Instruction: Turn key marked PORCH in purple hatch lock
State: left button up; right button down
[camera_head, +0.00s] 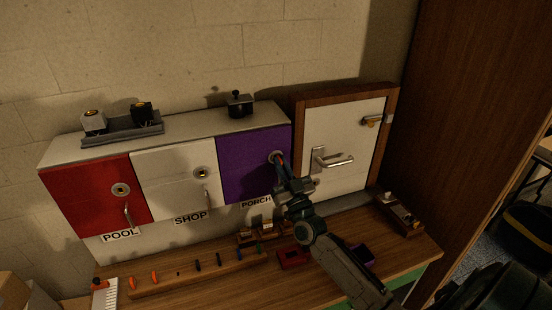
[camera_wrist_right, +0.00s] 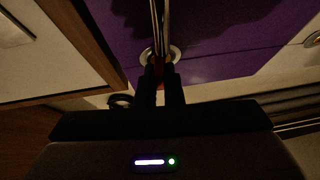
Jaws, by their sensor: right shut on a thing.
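The purple hatch (camera_head: 248,172) is shut, above a label reading PORCH (camera_head: 256,202). Its round lock (camera_head: 275,156) is near its right edge. My right gripper (camera_head: 281,166) is at this lock. Its fingers are shut on a small key with a red part (camera_wrist_right: 159,62), which shows between the fingertips in the right wrist view. The key lines up with the lock ring (camera_wrist_right: 175,53). The fingers hide most of the key, so I cannot read its marking or tell how deep it sits. My left gripper is not in view.
A red hatch (camera_head: 90,197) and a white hatch (camera_head: 165,180) are to the left. A white door with a lever handle (camera_head: 335,160) stands close on the right. Below, a wooden rack (camera_head: 200,272) holds several small items on the bench. A red block (camera_head: 293,258) lies under my arm.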

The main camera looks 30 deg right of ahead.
jog(key=shift+r, duration=0.2)
dwell(0.6)
jog(key=c, duration=1.5)
grip_release()
jog(key=shift+w, duration=0.1)
jog(key=shift+f, duration=0.1)
jog(key=shift+f, duration=0.25)
jog(key=shift+b+v, duration=1.55)
jog(key=shift+v, duration=3.7)
jog(key=shift+a+r, duration=0.1)
jog(key=shift+r, duration=0.05)
